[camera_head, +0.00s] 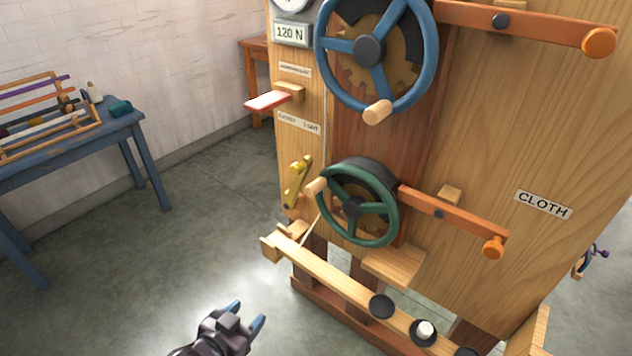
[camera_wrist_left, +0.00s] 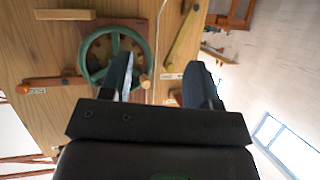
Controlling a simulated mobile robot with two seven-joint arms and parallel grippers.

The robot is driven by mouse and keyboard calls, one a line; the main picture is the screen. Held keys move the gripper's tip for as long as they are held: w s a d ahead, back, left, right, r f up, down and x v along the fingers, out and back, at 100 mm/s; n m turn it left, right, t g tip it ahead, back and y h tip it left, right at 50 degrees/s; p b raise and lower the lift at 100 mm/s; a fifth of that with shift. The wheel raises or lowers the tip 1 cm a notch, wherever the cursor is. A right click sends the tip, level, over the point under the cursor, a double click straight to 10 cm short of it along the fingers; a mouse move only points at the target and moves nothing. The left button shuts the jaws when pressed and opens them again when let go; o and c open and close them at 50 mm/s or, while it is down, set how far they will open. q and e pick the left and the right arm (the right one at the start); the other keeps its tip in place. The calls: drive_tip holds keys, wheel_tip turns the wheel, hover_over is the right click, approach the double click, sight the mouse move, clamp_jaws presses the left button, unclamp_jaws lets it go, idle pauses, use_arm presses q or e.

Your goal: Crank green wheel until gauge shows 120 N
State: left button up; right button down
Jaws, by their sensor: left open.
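The green wheel (camera_head: 357,203) is on the lower front of the wooden machine, with a light wooden crank knob (camera_head: 316,187) at its left rim. It also shows in the left wrist view (camera_wrist_left: 113,38). A plate reading 120 N (camera_head: 291,33) sits at the machine's upper left, under a round dial (camera_head: 290,4) cut off by the top edge. My left gripper (camera_head: 250,318) is open and empty, low in front of the machine and apart from the wheel. In the left wrist view its fingers (camera_wrist_left: 165,85) stand spread. My right gripper is not in view.
A larger blue wheel (camera_head: 376,52) is above. Orange-ended levers (camera_head: 598,42) stand right of both wheels. A yellow lever (camera_head: 298,180) is left of the green wheel. A wooden rail (camera_head: 335,284) juts out below. A blue table (camera_head: 75,140) stands left; the floor between is clear.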

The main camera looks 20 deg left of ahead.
use_arm(q)
drive_tip(key=w+d+r+m+t+h, duration=0.2)
drive_tip(key=w+r+m+t+h, duration=0.15)
drive_tip(key=w+r, duration=0.85)
drive_tip(key=h, duration=0.1)
approach(309, 192)
drive_tip(key=w, duration=0.1)
drive_tip(key=shift+m, duration=0.25)
drive_tip(key=x, duration=0.9)
drive_tip(key=shift+w+d+b, duration=0.15)
drive_tip(key=shift+d+b, duration=0.05)
drive_tip(key=shift+b, duration=0.2)
drive_tip(key=shift+x, duration=0.75)
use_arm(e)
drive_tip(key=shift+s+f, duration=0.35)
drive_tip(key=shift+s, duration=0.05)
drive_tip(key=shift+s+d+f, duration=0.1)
use_arm(q)
drive_tip(key=shift+c, duration=0.6)
drive_tip(key=c, duration=0.5)
clamp_jaws()
drive_tip(key=shift+r, duration=0.1)
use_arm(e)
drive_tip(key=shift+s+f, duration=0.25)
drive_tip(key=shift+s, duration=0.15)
